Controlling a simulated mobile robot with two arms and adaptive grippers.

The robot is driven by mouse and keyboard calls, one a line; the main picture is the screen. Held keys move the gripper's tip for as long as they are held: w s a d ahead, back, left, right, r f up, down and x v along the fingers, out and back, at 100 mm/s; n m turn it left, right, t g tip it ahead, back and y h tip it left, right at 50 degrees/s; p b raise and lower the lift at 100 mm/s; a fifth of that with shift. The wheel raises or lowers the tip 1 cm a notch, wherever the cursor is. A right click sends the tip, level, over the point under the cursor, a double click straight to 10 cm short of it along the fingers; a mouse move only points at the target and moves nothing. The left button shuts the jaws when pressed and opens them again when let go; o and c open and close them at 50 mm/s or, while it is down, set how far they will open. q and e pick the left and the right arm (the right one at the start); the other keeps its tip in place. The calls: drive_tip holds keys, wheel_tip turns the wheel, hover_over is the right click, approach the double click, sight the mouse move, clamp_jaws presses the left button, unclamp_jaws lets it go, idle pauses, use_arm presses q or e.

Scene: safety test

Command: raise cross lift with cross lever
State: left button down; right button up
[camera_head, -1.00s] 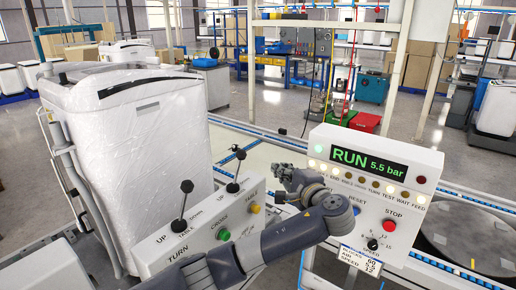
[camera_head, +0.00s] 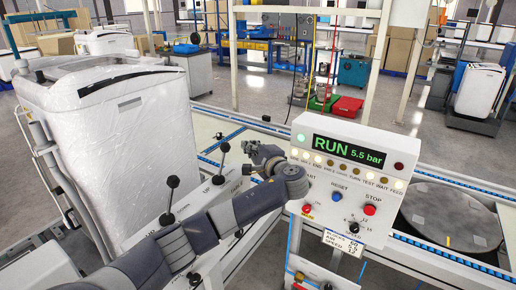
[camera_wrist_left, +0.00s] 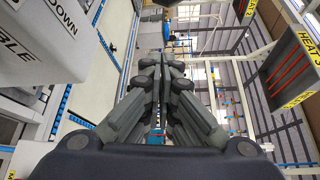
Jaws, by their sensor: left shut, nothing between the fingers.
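The lever box (camera_head: 205,205) is pale, with two black-knobbed levers. My left arm hides the box's front part. I cannot tell which part is the cross lift. My right gripper is out of view.
A control panel (camera_head: 395,150) reading RUN 5.5 bar stands right of my gripper. A wrapped white appliance (camera_head: 110,150) stands at the left. Conveyor rails run behind and to the right, with a round dark plate (camera_head: 450,215). A HEAT sign (camera_wrist_left: 305,50) shows in the wrist view.

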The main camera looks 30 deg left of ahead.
sight(223, 160)
use_arm(q)
drive_tip(key=shift+s+a+r+p, duration=0.15)
drive_tip(key=shift+s+a+p, duration=0.15)
drive_tip(key=shift+s+p, duration=0.25)
drive_tip(key=shift+s+a+r+p, duration=0.1)
drive_tip(key=shift+s+a+p, duration=0.2)
drive_tip(key=shift+s, duration=0.3)
drive_tip(key=shift+s+a+r+p, duration=0.15)
drive_tip(key=shift+s+a+p, duration=0.1)
drive_tip(key=shift+s+p, duration=0.3)
drive_tip(key=shift+f, duration=0.1)
